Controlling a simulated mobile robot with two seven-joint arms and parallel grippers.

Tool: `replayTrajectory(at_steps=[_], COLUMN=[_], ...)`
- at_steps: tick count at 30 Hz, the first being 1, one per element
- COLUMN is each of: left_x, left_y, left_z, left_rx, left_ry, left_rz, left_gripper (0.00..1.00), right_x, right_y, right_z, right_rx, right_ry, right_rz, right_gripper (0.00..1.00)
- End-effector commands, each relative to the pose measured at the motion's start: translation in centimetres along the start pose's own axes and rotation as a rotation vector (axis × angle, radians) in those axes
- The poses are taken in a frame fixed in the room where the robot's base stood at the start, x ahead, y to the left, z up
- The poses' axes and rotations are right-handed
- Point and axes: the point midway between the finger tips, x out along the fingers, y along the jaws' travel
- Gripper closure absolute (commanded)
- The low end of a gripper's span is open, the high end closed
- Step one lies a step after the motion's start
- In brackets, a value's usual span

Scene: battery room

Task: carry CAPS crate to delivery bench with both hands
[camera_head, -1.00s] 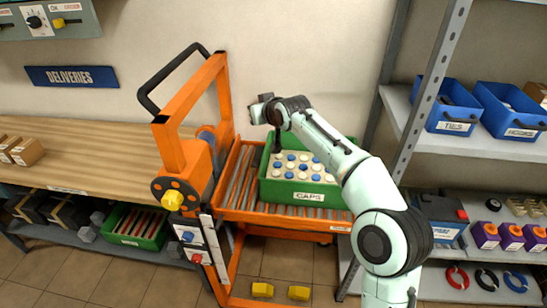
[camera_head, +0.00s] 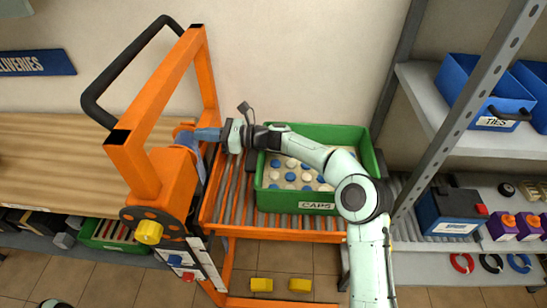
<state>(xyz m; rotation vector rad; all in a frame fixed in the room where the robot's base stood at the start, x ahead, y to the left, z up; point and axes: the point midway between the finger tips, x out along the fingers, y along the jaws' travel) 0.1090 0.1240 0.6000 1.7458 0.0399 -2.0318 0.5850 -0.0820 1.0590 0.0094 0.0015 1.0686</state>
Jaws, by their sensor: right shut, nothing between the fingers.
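The green CAPS crate (camera_head: 307,206) sits on the roller deck of the orange cart, filled with blue and white caps. My right arm reaches across it from the lower right and hides part of the crate's inside. The delivery bench (camera_head: 50,165) has a wooden top at the left, under the blue deliveries sign (camera_head: 35,63). My left gripper is not in view.
The orange cart frame (camera_head: 160,110) with its black handle stands between bench and crate. A grey shelf post (camera_head: 470,95) rises at the right, with blue bins and a battery (camera_head: 450,215) on the shelves. Yellow blocks (camera_head: 300,285) show low beneath the cart.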

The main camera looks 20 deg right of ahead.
Motion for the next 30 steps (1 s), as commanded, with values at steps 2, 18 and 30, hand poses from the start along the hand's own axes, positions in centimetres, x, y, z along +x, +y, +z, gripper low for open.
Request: replayTrajectory(at_steps=[2, 18, 30], left_x=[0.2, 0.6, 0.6], left_y=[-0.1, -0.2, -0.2], left_z=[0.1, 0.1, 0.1], left_rx=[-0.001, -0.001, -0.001], left_ry=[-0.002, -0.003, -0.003], left_rz=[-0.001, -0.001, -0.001], left_gripper=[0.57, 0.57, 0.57], right_x=[-1.6, -13.4, -19.7], right_y=[-0.1, -0.1, 0.1], right_z=[-0.1, 0.1, -2.5], right_rx=[-0.002, -0.007, -0.001], right_ry=[0.003, 0.006, 0.004], right_rz=[-0.005, -0.006, 0.0], right_gripper=[1.0, 1.0, 1.0])
